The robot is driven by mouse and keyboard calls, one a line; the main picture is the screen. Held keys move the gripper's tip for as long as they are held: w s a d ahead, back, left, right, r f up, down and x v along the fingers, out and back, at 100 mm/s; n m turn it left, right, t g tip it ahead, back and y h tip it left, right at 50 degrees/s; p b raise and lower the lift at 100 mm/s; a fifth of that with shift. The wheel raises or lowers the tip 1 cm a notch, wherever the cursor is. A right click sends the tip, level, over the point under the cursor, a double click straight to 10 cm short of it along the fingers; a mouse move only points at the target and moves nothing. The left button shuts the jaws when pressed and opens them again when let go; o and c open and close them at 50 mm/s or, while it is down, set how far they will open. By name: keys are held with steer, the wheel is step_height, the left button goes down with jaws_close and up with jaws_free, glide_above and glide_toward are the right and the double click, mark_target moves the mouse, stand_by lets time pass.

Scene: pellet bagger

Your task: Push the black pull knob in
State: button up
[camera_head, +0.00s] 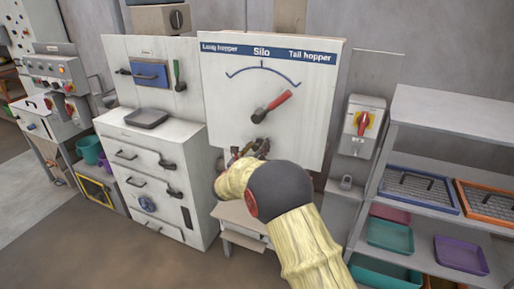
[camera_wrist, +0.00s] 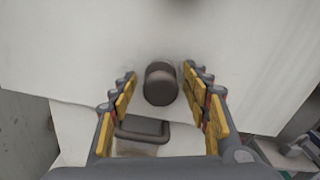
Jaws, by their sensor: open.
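The black pull knob (camera_head: 261,144) is at the lower edge of the white Silo panel, partly hidden by my gripper in the head view. In the wrist view the knob (camera_wrist: 161,84) is a dark round cylinder standing out from a pale surface. My gripper (camera_wrist: 160,90) is open, with one yellow-padded finger on each side of the knob and a gap showing on both sides. In the head view my gripper (camera_head: 246,152) is in front of the panel's lower edge, mostly hidden by my wrist.
The Silo panel (camera_head: 225,100) carries a red-handled pointer (camera_head: 272,106) above the knob. A dark U-shaped handle (camera_wrist: 142,131) lies below the knob in the wrist view. A white drawer cabinet (camera_head: 190,143) stands left; a red switch box (camera_head: 362,124) and tray shelves (camera_head: 440,113) stand right.

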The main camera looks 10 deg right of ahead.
steer(key=v, duration=1.2)
